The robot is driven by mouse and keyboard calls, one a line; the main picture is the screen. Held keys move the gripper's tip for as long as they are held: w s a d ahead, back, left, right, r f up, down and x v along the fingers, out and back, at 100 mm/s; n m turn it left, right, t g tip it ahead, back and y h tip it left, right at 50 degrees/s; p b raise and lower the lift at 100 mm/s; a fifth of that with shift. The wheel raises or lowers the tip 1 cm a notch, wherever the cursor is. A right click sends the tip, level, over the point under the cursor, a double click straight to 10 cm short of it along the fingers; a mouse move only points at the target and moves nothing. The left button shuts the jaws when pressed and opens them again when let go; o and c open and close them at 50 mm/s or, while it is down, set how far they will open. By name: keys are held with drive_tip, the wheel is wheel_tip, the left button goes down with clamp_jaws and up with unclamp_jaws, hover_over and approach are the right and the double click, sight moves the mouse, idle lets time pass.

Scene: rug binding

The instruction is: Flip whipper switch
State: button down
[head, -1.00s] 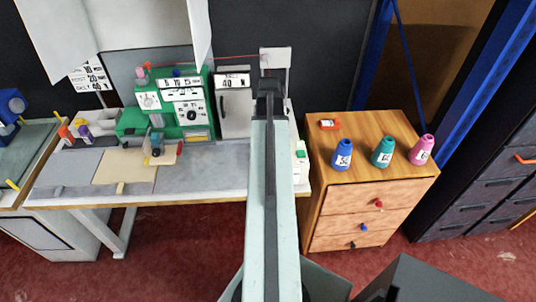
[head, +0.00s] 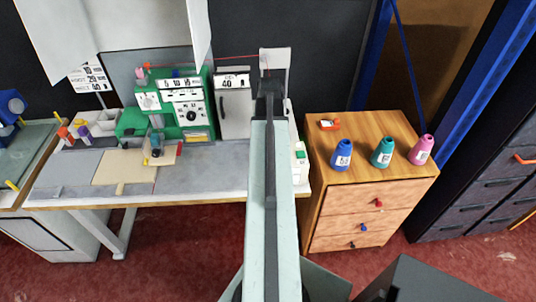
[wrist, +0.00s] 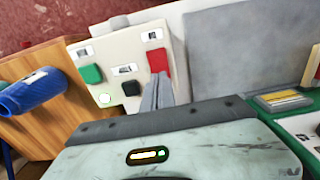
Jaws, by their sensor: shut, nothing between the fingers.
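A pale control box (wrist: 120,50) fills the upper middle of the wrist view. In the head view, the box (head: 300,165) shows at the table's right end, partly hidden by my arm.
A green machine (head: 186,105) stands at the table's back. The grey tabletop (head: 215,170) left of my arm is mostly clear.

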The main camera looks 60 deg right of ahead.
drive_tip(key=shift+f+b, duration=0.95)
idle(0.8)
drive_tip(key=shift+r, duration=0.1)
wheel_tip(320, 180, up, 7)
drive_tip(key=p, duration=0.7)
drive_tip(key=shift+w, duration=0.1)
